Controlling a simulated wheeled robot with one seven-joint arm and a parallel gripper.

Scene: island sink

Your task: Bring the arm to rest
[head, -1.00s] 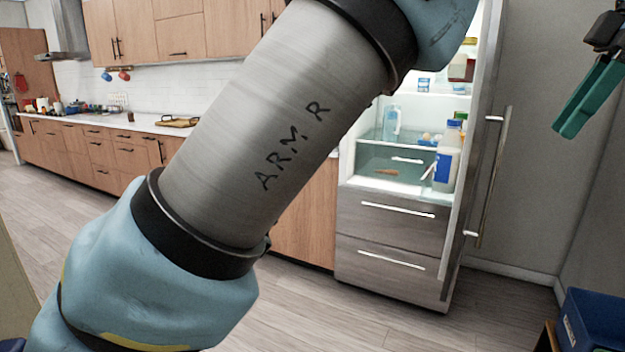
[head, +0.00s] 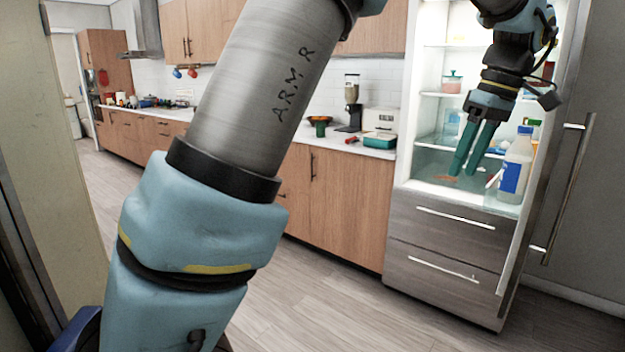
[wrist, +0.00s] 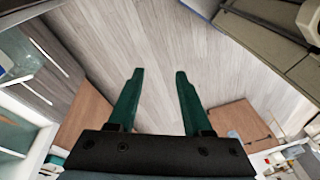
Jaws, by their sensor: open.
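My gripper (head: 464,174) hangs with its green fingers pointing down at the upper right of the head view, in front of the open fridge in the picture. My arm rises from the lower left across the middle of that view and hides part of the cabinets. In the wrist view, the two fingers of my gripper (wrist: 158,75) are apart, with only bare floor (wrist: 165,40) between them. Nothing is held.
The lit fridge (head: 440,240) stands open, its door (head: 570,180) swung out at the right. A white bottle with a blue label (head: 515,165) stands in it. A counter (head: 355,148) runs along the back wall. The wooden floor is clear.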

